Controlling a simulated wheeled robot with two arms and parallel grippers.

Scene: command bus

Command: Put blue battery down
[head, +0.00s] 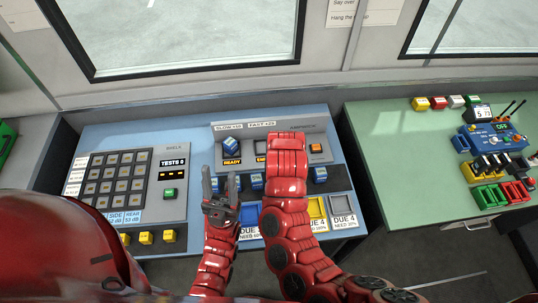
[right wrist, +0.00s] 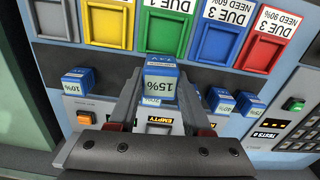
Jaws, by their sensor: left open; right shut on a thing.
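My right gripper (right wrist: 159,98) is shut on a blue battery (right wrist: 160,84) marked 15%. The right wrist view shows it held between both fingers, in front of a charger display reading EMPTY (right wrist: 160,120). I cannot tell whether its base touches the console. In the head view my red right arm hides this battery and the gripper. My left gripper (head: 220,192) is open and empty above the console, left of the right arm. Other blue batteries stand on the dark strip: one marked 10% (right wrist: 77,81) and others to the right (right wrist: 220,100).
Coloured trays line the console edge: yellow (right wrist: 108,24), green (right wrist: 165,31), blue (right wrist: 217,46) and red (right wrist: 262,52). Another blue battery (head: 231,145) sits at a READY display. A keypad panel (head: 126,187) is at left, a green table (head: 397,139) at right.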

